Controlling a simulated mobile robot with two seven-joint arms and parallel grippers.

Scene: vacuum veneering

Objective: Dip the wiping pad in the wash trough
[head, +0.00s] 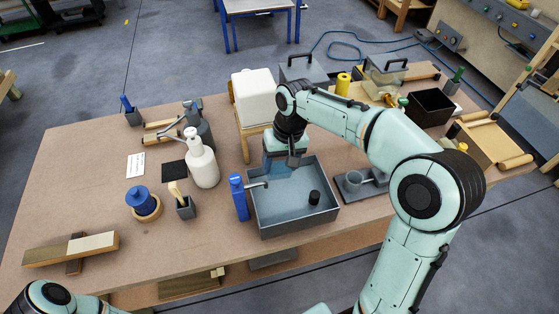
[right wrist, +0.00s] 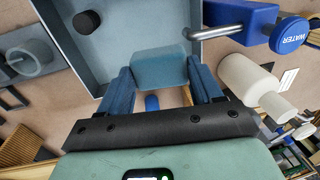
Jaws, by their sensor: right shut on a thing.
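My right gripper (head: 284,158) points down at the back left part of the grey wash trough (head: 292,230). In the right wrist view its two blue fingers (right wrist: 160,88) are shut on the pale blue wiping pad (right wrist: 160,67). The pad shows against the trough's inner floor (right wrist: 130,35). I cannot tell whether it touches the water or floor. A round black plug-like piece (head: 314,197) stands in the trough; it also shows in the right wrist view (right wrist: 87,22). My left gripper is out of view; only part of that arm shows at lower left.
A blue WATER dispenser (head: 239,198) stands at the trough's left edge, its spout over the trough. A white bottle (head: 202,162) and white canister (head: 254,98) stand nearby. A grey tray with a cup (head: 354,181) lies right of the trough.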

